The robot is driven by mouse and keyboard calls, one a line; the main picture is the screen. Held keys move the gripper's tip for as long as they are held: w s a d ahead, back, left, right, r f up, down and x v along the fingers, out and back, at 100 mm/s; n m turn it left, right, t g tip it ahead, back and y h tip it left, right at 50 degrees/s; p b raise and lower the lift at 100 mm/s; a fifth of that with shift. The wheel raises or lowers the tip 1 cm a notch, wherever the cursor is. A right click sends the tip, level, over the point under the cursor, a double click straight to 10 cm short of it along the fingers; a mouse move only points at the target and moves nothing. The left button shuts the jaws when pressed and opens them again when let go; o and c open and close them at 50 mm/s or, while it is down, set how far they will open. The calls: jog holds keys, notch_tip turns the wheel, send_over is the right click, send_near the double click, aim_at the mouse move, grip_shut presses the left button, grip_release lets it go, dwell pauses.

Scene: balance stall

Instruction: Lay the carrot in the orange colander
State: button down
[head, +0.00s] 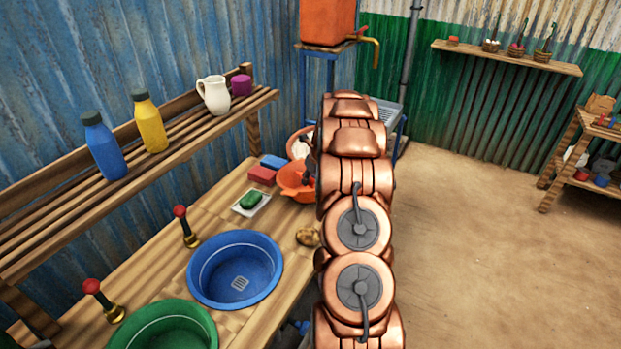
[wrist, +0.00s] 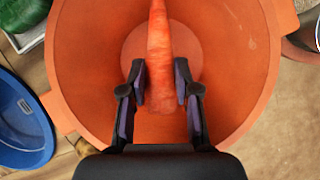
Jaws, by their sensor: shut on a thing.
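The carrot (wrist: 161,50) shows in the wrist view, between the two fingers of my gripper (wrist: 161,85). My gripper is shut on the carrot near its thick end. The orange colander (wrist: 85,50) fills most of the wrist view, and the carrot and fingers are over its inside. I cannot tell whether the carrot touches the colander's floor. In the head view the colander (head: 293,182) stands on the wooden counter, partly hidden behind my arm. My gripper and the carrot are hidden there.
A blue basin (head: 210,268) and a green basin (head: 170,325) are set in the counter. A white tray with a green item (head: 250,200) and red and blue blocks (head: 262,174) lie near the colander. A slatted shelf (head: 180,140) runs along the wall.

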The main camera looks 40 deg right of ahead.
dwell(0.3)
jog(key=c, duration=0.8)
grip_release()
jog(key=shift+o, duration=0.2)
jog(key=v, duration=1.2)
